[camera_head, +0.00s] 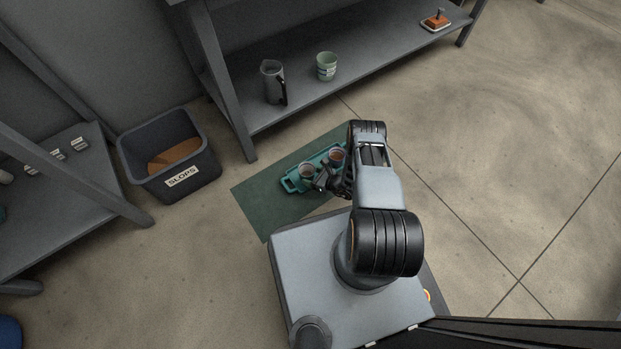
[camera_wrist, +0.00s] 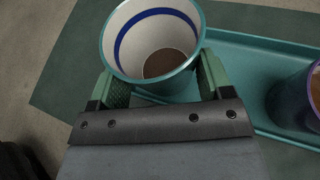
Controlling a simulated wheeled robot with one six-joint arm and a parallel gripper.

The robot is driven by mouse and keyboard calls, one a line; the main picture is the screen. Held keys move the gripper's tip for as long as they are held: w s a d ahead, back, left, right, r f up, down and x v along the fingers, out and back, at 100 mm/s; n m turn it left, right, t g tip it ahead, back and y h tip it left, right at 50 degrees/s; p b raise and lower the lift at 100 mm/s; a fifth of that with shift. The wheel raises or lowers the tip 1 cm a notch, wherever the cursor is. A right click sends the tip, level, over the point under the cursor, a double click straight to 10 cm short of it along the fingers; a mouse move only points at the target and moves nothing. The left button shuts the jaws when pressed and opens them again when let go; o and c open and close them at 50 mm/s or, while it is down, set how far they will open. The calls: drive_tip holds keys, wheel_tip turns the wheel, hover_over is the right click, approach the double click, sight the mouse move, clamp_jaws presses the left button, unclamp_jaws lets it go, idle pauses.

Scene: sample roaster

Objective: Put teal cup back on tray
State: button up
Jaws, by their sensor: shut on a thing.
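The teal cup (camera_wrist: 152,78) has a teal rim, a white inside with a blue band, and brown liquid at its bottom. My gripper (camera_wrist: 160,84) is shut on it, one green finger pad on each side. In the head view the teal cup (camera_head: 307,171) is over the left end of the teal tray (camera_head: 289,184), beside my gripper (camera_head: 322,181). I cannot tell whether its base touches the tray (camera_wrist: 262,55). A second cup (camera_head: 338,157), purple-rimmed in the wrist view (camera_wrist: 314,92), stands at the tray's other end.
The tray lies on a green mat (camera_head: 258,198) on the floor. A slops bin (camera_head: 168,150) stands to the left. A low shelf (camera_head: 300,108) behind the mat holds a grey jug (camera_head: 272,82) and a pale green cup (camera_head: 326,66). The floor to the right is clear.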

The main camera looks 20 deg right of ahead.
sight(311, 179)
drive_tip(key=shift+w+f, duration=0.2)
drive_tip(key=shift+f, duration=0.1)
drive_tip(key=f+b, duration=0.3)
drive_tip(key=shift+w+f, duration=0.3)
drive_tip(key=shift+f, duration=0.1)
drive_tip(key=shift+r, duration=0.15)
drive_tip(key=o, duration=1.5)
drive_tip(key=shift+c, duration=0.2)
